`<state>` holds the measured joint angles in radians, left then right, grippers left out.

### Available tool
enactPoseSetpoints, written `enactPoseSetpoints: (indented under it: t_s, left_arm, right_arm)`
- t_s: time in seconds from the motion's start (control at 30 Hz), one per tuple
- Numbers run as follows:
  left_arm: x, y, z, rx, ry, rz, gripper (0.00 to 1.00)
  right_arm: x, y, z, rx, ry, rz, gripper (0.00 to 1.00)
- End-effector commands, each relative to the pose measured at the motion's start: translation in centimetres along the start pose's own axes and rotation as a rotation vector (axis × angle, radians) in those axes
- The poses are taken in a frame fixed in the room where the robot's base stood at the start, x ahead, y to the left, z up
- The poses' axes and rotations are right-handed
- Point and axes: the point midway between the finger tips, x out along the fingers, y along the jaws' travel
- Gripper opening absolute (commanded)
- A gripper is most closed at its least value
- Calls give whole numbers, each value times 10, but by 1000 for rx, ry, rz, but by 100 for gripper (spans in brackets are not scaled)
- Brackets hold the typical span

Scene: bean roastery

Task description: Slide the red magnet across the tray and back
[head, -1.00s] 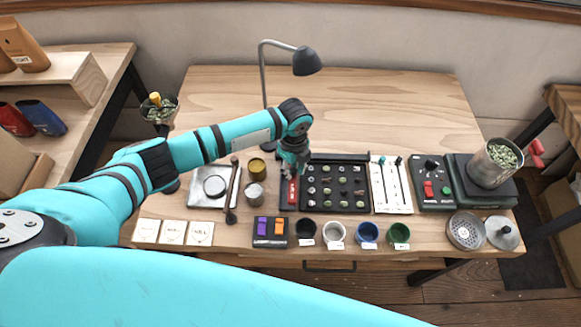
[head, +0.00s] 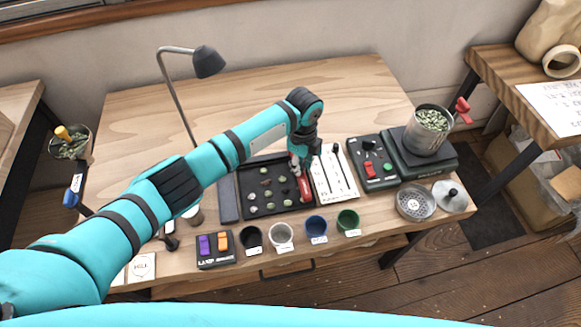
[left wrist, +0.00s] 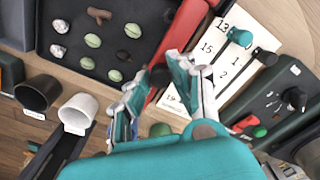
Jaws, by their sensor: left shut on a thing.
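The red magnet (head: 304,189) is a long red bar at the right end of the black tray (head: 250,166). In the left wrist view the red bar (left wrist: 186,33) runs along the tray's right side, with a dark knob between my fingers. My left gripper (head: 302,168) is over the bar and shut on it; its fingers also show in the left wrist view (left wrist: 157,86). Several green and pale beans and a brown twig-like piece lie on the tray (left wrist: 58,72), left of the bar. My right gripper is not in view.
A white numbered slider panel (head: 325,176) adjoins the tray's right side. Beyond it are a dark control box (head: 370,178) and a scale with a bean canister (head: 430,130). Several cups, including a green one (head: 347,220), line the front.

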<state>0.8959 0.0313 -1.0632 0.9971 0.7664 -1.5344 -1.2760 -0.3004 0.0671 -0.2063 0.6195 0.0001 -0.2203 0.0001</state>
Motion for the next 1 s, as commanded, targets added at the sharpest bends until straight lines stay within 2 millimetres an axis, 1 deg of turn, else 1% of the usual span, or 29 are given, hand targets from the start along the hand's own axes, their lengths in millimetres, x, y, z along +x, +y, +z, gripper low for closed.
enactPoseSetpoints:
  t_s: [0.1,0.3,0.33,0.43,0.5,0.67,0.73,0.8,0.87,0.97,1.0]
  left_arm:
    - [-1,-1,0,1,-2,-1,0]
    - [-1,-1,1,1,-3,-1,0]
    - [-1,-1,1,1,-3,-1,26]
    - [-1,-1,1,1,-3,-1,39]
    - [-1,0,1,1,-3,0,46]
    - [0,0,1,1,-2,1,46]
    - [0,0,1,1,-2,1,46]
    - [-3,0,1,1,-2,0,46]
    - [-8,-1,1,1,-2,-1,46]
    - [-24,-1,1,2,-2,-3,46]
    - [-32,-1,1,3,-2,-4,46]
  right_arm:
    - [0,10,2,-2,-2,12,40]
    - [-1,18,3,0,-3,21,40]
    - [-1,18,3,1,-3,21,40]
    - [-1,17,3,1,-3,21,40]
    - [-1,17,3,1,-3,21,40]
    - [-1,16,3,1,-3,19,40]
    - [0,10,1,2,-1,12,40]
    - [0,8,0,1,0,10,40]
    - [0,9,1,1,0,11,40]
    - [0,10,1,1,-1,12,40]
    - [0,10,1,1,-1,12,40]
